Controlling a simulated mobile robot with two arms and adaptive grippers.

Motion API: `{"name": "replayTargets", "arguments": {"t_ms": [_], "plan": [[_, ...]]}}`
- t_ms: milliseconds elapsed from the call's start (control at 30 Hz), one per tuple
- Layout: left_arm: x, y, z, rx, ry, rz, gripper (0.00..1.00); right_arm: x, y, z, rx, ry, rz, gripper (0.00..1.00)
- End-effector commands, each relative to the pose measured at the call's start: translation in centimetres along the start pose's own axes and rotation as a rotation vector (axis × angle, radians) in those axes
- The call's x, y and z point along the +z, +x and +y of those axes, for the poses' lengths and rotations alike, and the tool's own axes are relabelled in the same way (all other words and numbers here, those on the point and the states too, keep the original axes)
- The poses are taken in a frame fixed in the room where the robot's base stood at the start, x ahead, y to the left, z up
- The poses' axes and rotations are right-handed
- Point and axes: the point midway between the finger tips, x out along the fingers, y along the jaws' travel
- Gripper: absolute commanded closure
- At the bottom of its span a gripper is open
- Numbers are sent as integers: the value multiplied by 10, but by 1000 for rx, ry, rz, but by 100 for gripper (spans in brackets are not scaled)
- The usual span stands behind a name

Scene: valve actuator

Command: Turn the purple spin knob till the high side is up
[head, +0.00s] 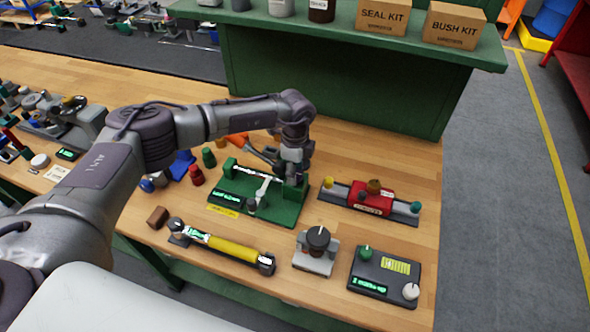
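I cannot make out a clearly purple knob in the head view. A green fixture (275,213) with a lit display and a pale lever stands mid-bench. My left arm reaches over the bench from the left, and my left gripper (290,170) points down at the back right part of this fixture. Its fingertips are small and partly hidden, so I cannot tell whether they are open or touch anything. A dark round knob (318,238) sits on a grey block in front of the fixture. My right gripper is not in view.
A yellow cylinder unit (232,249) lies at the front. A dark panel (385,277) with green and white knobs is at front right. A red unit (371,198) stands behind it. Small red and green pieces lie left of the fixture. A green shelf (340,75) bounds the back.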

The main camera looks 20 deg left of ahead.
Motion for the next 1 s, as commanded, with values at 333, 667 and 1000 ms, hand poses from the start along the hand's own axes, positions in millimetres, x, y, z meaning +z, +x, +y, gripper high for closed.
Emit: {"name": "replayTargets", "arguments": {"t_ms": [333, 667, 1000], "plan": [[0, 1, 0, 0, 24, 0, 92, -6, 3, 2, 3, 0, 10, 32], [0, 3, 0, -1, 208, 1, 92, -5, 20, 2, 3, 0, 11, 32], [0, 4, 0, -2, 527, 1, 92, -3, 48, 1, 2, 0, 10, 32]]}}
